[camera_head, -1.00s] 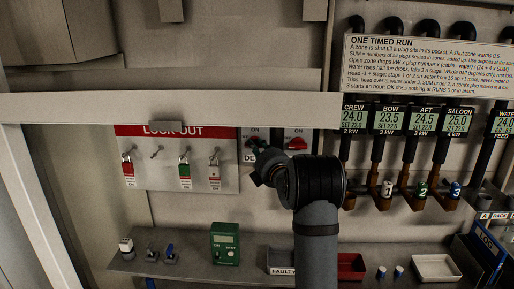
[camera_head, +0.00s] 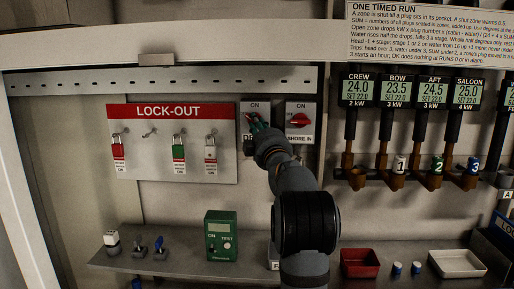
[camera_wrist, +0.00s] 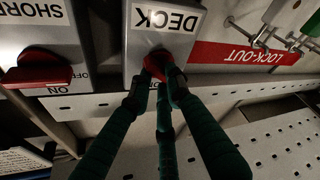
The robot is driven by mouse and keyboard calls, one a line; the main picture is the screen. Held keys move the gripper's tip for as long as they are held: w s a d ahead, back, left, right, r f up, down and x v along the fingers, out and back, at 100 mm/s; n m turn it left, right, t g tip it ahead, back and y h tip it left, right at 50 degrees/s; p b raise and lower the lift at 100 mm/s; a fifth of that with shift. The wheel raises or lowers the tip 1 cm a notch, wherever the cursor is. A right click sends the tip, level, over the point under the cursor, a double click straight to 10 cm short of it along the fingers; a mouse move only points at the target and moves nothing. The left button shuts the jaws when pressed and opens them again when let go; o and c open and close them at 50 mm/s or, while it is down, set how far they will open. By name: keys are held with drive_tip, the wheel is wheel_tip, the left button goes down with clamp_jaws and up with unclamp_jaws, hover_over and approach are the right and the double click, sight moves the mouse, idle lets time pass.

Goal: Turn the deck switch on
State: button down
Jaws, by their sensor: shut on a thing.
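The deck switch (camera_head: 255,105) is a grey plate marked ON at the top, on the back wall right of the lock-out board. In the wrist view, seen upside down, its red knob (camera_wrist: 157,64) sits below the DECK label (camera_wrist: 165,20). My gripper (camera_head: 256,122) is at the plate, and its dark green fingers (camera_wrist: 157,82) are shut on the knob from both sides. The fingers hide part of the knob, so I cannot tell its exact angle. My wrist and arm hide the lower part of the plate in the head view.
The shore switch (camera_head: 299,120), with a red knob lying crosswise, is close on the right. The lock-out board (camera_head: 205,165) with hanging padlocks is close on the left. A shelf below holds a green tester (camera_head: 221,238), a red tray (camera_head: 360,262) and a white tray (camera_head: 457,264).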

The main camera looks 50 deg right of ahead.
drive_tip(key=shift+w+a+f+m+g+h+b, duration=0.15)
drive_tip(key=shift+m+g+h+b, duration=0.65)
drive_tip(key=shift+m+b, duration=1.6)
drive_tip(key=shift+d+f+m+g+h+b, duration=0.15)
drive_tip(key=shift+m+g+h+b, duration=0.4)
drive_tip(key=shift+m+h+b, duration=1.25)
drive_tip(key=shift+w+a+f+m+g+h+b, duration=0.25)
drive_tip(key=shift+m+g+b, duration=0.4)
drive_tip(key=shift+m+b, duration=2.35)
drive_tip(key=shift+s+d+r, duration=0.1)
drive_tip(key=shift+s+r, duration=0.05)
drive_tip(key=c, duration=1.6)
unclamp_jaws()
drive_tip(key=shift+c, duration=0.2)
